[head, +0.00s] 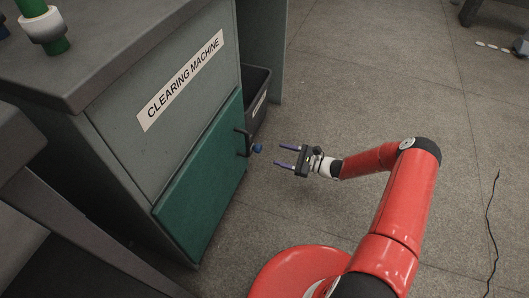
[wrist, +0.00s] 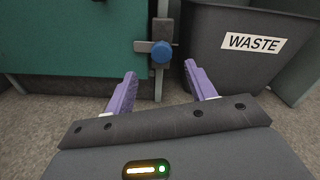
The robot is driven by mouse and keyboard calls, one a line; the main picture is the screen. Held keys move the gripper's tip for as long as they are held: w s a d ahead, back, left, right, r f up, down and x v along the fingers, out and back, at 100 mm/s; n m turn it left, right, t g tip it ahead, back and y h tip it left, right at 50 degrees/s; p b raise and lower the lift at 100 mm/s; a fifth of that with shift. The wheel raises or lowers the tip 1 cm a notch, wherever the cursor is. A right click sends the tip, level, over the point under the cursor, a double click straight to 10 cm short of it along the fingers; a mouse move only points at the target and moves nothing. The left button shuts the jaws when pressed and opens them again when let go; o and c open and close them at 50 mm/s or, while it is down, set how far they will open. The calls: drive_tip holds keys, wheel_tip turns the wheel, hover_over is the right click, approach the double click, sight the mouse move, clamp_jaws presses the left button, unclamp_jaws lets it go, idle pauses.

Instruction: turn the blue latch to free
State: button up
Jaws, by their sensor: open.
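The blue latch (head: 258,148) is a small round knob at the right edge of the green door (head: 205,180) of the cabinet marked CLEARING MACHINE. In the wrist view the blue latch (wrist: 161,52) sits on a grey bracket at the door's edge, straight ahead. My gripper (head: 283,157) is open and empty, with purple fingers pointing at the latch and a short gap left between them. In the wrist view the fingers (wrist: 160,72) lie either side of and below the latch, not touching it. The door appears closed.
A dark bin marked WASTE (wrist: 215,70) stands just right of the latch in the wrist view; the bin (head: 258,85) is behind the door in the head view. A dark handle (head: 241,141) is beside the latch. A green and white object (head: 43,25) stands on the counter.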

sight(261, 149)
drive_tip(key=x, duration=0.8)
drive_tip(key=shift+w+d+f+b, duration=0.1)
drive_tip(key=shift+f+b, duration=0.1)
drive_tip(key=shift+b, duration=0.1)
drive_tip(key=c, duration=1)
drive_tip(key=shift+o, duration=0.2)
drive_tip(key=shift+m, duration=0.3)
